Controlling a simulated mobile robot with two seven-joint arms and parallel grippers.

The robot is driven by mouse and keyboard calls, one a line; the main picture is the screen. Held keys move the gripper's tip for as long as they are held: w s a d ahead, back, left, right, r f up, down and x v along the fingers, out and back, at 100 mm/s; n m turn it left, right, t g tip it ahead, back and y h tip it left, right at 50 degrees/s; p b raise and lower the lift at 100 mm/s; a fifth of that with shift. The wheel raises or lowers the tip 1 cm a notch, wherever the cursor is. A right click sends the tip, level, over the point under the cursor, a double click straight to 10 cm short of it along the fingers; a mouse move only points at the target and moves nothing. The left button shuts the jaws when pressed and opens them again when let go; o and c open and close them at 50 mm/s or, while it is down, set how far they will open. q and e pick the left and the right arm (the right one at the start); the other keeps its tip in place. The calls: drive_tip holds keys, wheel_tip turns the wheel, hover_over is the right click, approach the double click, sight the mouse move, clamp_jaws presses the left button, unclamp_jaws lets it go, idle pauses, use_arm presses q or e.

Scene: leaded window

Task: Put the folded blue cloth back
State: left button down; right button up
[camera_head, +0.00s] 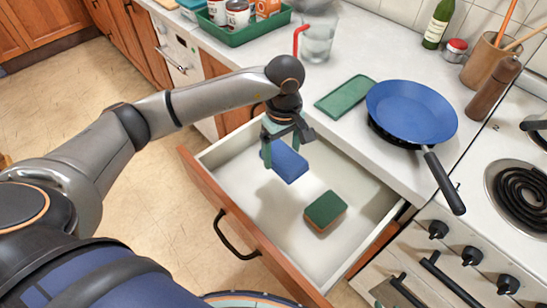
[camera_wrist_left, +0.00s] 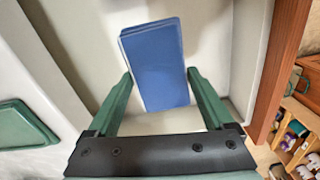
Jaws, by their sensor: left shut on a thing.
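The folded blue cloth (camera_head: 288,164) is a flat blue rectangle between the green fingers of my left gripper (camera_head: 282,152). It is over the inside of the open drawer (camera_head: 240,215), with a shadow on the drawer floor below and to its left, so it appears held above the floor. In the left wrist view the cloth (camera_wrist_left: 157,65) reaches out past the fingertips of the left gripper (camera_wrist_left: 160,80), which close on its two sides. My right gripper is not in view.
A green-topped sponge (camera_head: 325,212) lies in the drawer, right of the cloth. On the counter are a flat green folded item (camera_head: 345,98), a blue pan (camera_head: 411,112), a glass (camera_head: 319,40) with a red straw and a green tray (camera_head: 243,30). The drawer floor's front left is clear.

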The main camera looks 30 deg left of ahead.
sight(274, 152)
use_arm(q)
drive_tip(key=w+a+f, duration=0.1)
drive_tip(key=f, duration=0.1)
drive_tip(key=w+a+f, duration=0.2)
drive_tip(key=f, duration=0.1)
drive_tip(key=shift+a+f, duration=0.25)
drive_tip(key=shift+f, duration=0.05)
drive_tip(key=shift+a+f, duration=0.2)
drive_tip(key=shift+f, duration=1.55)
drive_tip(key=shift+f, duration=0.2)
unclamp_jaws()
drive_tip(key=shift+r, duration=0.15)
wheel_tip(274, 152, up, 12)
drive_tip(key=shift+r, duration=0.1)
